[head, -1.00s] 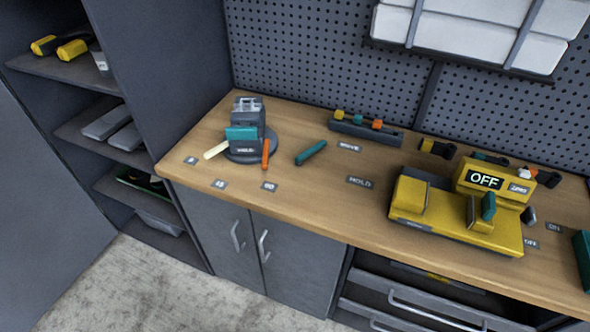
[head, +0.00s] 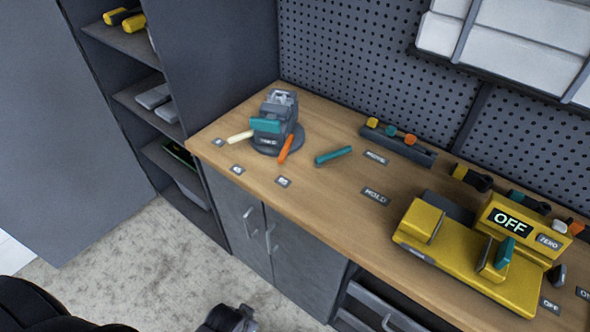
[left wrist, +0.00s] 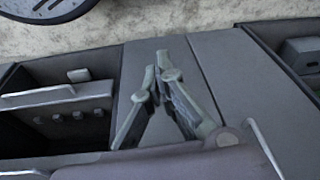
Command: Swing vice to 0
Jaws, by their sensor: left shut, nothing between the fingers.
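The vice (head: 276,118) is a grey block with teal jaws on a round dark base at the bench's left end. A cream handle (head: 240,137) sticks out left towards a small tag (head: 219,142) whose print is too small to read. An orange handle (head: 286,149) points towards the front, roughly at another tag (head: 283,182). My left gripper (head: 230,318) shows partly at the bottom edge, below and well away from the vice. In the left wrist view its fingertips (left wrist: 157,62) come together, shut and empty, over the cabinet fronts. My right gripper is not in view.
The wooden bench (head: 330,205) has a loose teal bar (head: 333,156) beside the vice. A yellow machine (head: 470,255) reading OFF stands at the right. A rack (head: 398,145) stands near the pegboard. A shelf unit (head: 150,60) borders the left. Floor in front is clear.

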